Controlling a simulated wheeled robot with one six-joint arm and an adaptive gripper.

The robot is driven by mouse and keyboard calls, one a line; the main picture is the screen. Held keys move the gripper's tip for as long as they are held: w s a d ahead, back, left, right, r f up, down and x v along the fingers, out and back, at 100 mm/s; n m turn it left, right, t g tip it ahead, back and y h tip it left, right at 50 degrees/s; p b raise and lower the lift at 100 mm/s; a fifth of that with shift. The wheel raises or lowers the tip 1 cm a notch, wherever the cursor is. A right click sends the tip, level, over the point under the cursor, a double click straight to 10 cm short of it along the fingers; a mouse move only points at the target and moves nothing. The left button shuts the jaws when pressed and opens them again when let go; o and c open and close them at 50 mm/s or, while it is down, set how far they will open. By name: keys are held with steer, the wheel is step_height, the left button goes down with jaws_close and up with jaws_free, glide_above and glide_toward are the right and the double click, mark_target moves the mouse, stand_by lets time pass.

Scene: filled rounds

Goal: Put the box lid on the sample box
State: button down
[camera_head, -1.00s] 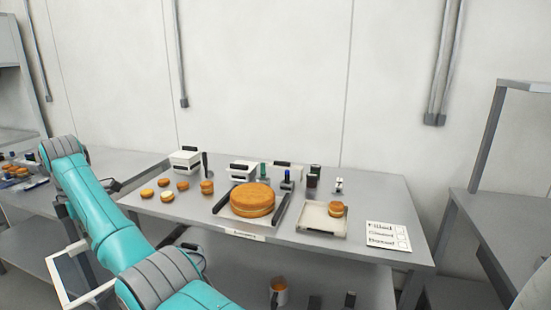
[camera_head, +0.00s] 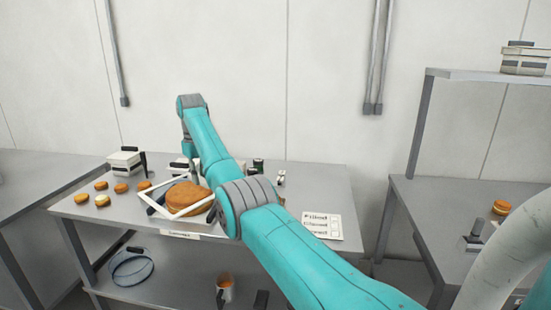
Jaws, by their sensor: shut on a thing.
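The box lid (camera_head: 196,210) looks like a white rectangular frame with a clear or open middle. It hangs tilted in front of and above the large brown round (camera_head: 184,198) on the table. My gripper (camera_head: 193,165) is below the wrist, largely hidden by my teal arm, and holds the lid. The sample box seems to be the shallow pale tray with a small round in it, seen in the earlier frame at the table's right part. It is now hidden behind my arm.
Several small rounds (camera_head: 121,188) and a white box (camera_head: 125,161) stand at the table's left. A printed card (camera_head: 322,226) lies at its right. A side table (camera_head: 440,205) on the right holds a round (camera_head: 501,208). A mug (camera_head: 224,289) stands on the lower shelf.

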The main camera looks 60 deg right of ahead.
steer(key=s+d+m, duration=0.6)
steer(key=s+d, duration=0.2)
steer(key=d, duration=0.3)
steer(key=s+d+m, duration=0.6)
steer(key=s+d, duration=0.2)
steer(key=d, duration=0.3)
steer(key=shift+r, duration=0.3)
steer(key=shift+f, duration=0.15)
steer(key=shift+f, duration=6.55)
steer(key=shift+f, duration=0.25)
steer(key=c, duration=0.5)
jaws_free()
steer(key=shift+r, duration=0.1)
